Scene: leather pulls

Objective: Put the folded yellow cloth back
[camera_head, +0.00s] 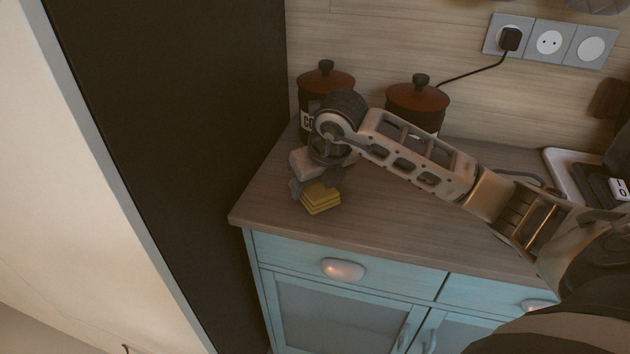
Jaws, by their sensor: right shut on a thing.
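The folded yellow cloth (321,199) is a small layered stack near the left end of the wooden countertop (400,218). My right gripper (314,188) is above and around it, shut on it, with its arm reaching in from the right. The upper part of the cloth is hidden by the gripper. I cannot tell whether the cloth touches the counter or hangs just above it. My left gripper is not in the head view.
Two dark canisters with reddish-brown lids, the left one (327,80) and the right one (418,97), stand behind my right arm near the wall. A tall dark panel (185,120) borders the counter on the left. A black plug (510,40) sits in the wall sockets. Blue drawers (390,284) lie below.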

